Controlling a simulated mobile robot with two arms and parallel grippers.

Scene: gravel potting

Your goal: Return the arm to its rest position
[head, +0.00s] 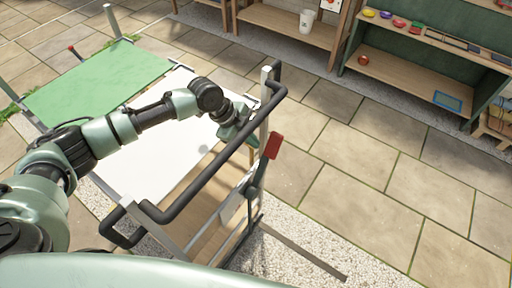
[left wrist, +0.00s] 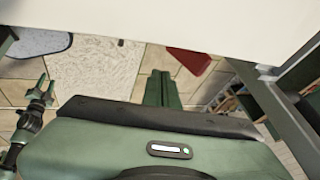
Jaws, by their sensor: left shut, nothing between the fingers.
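My left arm comes in from the left in the head view and reaches over the white top (head: 150,160) of a cart. My left gripper (head: 243,138) is at the cart's right end, close to the black handle rail (head: 215,160). In the left wrist view its two green fingers (left wrist: 159,88) are together, with nothing between them. The rail and the arm's own wrist partly hide the fingertips in the head view. My right gripper does not show in the head view.
A green panel (head: 100,78) covers the cart's far left. A red-ended lever (head: 273,146) stands outside the handle. Shelves with a white bucket (head: 306,21) and coloured bowls (head: 385,14) stand at the back. The paving (head: 375,165) right of the cart is clear.

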